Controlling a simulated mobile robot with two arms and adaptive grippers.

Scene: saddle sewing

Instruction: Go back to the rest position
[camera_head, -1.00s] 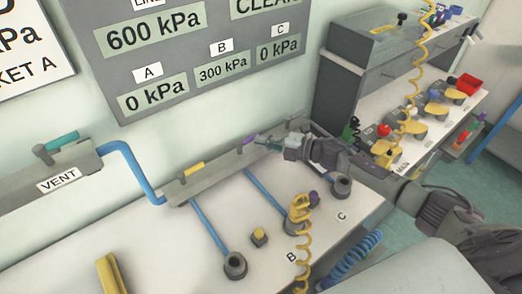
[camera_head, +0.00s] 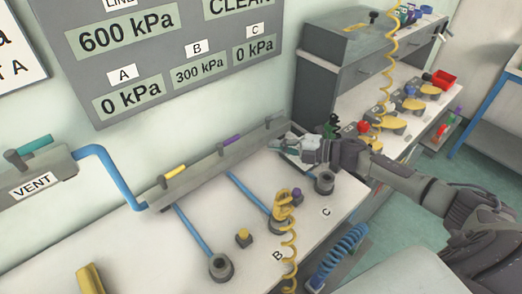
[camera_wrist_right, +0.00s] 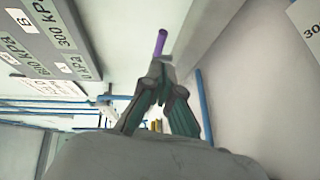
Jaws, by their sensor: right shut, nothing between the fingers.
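My right gripper (camera_head: 279,143) is shut and empty. It hovers by the right end of the grey valve bar (camera_head: 190,178) along the wall, over the white bench. The purple valve handle (camera_head: 230,139) is to its left and apart from it. In the right wrist view, my right gripper (camera_wrist_right: 166,82) shows its teal-lined fingers, with the purple handle (camera_wrist_right: 161,42) beyond them. The yellow valve handle (camera_head: 174,173) is further left on the bar. What lies behind the right hand is hidden. My left gripper is out of view.
A yellow coiled hose (camera_head: 288,240) ends at the port by label B; a blue coil (camera_head: 341,250) hangs at the bench front. A grey cabinet (camera_head: 330,60) and shelf with yellow items stand to the right. The pressure panel (camera_head: 150,95) is on the wall.

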